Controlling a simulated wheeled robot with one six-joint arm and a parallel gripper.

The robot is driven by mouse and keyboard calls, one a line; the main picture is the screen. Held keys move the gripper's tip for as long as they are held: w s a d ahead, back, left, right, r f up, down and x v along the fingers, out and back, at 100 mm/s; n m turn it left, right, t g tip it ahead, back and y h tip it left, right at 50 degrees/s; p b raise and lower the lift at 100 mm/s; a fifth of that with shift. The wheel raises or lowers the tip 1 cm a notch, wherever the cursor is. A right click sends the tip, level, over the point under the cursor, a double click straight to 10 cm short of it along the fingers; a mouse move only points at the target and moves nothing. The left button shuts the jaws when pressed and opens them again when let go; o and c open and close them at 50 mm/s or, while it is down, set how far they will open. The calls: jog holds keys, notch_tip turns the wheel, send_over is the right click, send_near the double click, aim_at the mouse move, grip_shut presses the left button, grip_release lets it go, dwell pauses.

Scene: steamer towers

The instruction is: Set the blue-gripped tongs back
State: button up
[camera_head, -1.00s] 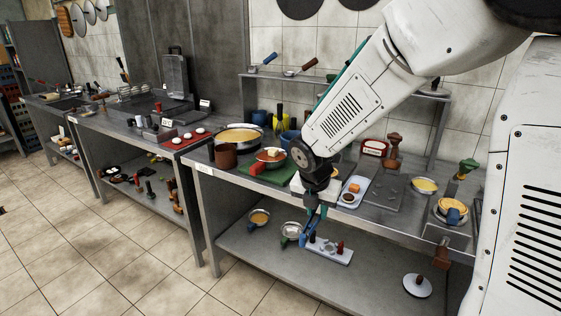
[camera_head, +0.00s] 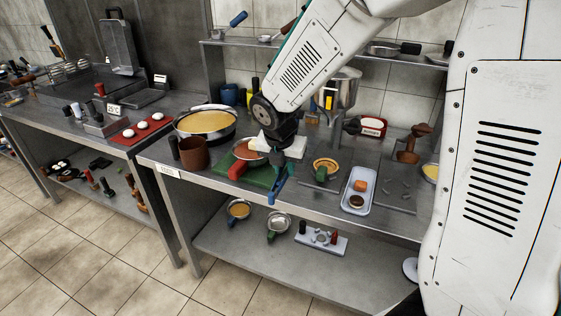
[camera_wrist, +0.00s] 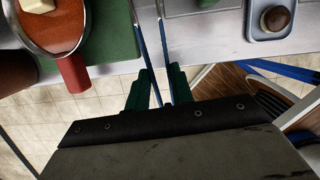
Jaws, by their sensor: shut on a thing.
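My gripper (camera_head: 279,178) is shut on the blue-gripped tongs (camera_head: 279,192) and holds them in front of the counter's front edge, beside the green board (camera_head: 262,178). In the wrist view, the green fingers of my gripper (camera_wrist: 158,84) close around the tongs' two long blue arms (camera_wrist: 150,62), which run up the picture past the counter edge. The far end of the tongs is out of the wrist view.
A red-handled pan (camera_head: 236,170) rests on the green board. A brown pot (camera_head: 194,153), a large pan (camera_head: 206,122) and a white tray (camera_head: 346,199) stand nearby on the counter. The lower shelf (camera_head: 245,254) holds small strainers and a white rack (camera_head: 321,240).

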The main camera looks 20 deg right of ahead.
jog(key=shift+f, duration=3.5)
jog(key=shift+f, duration=0.5)
jog(key=o, duration=1.8)
jog(key=shift+c, duration=0.2)
jog(key=c, duration=0.5)
jog(key=shift+c, duration=0.2)
jog(key=shift+r, duration=0.15)
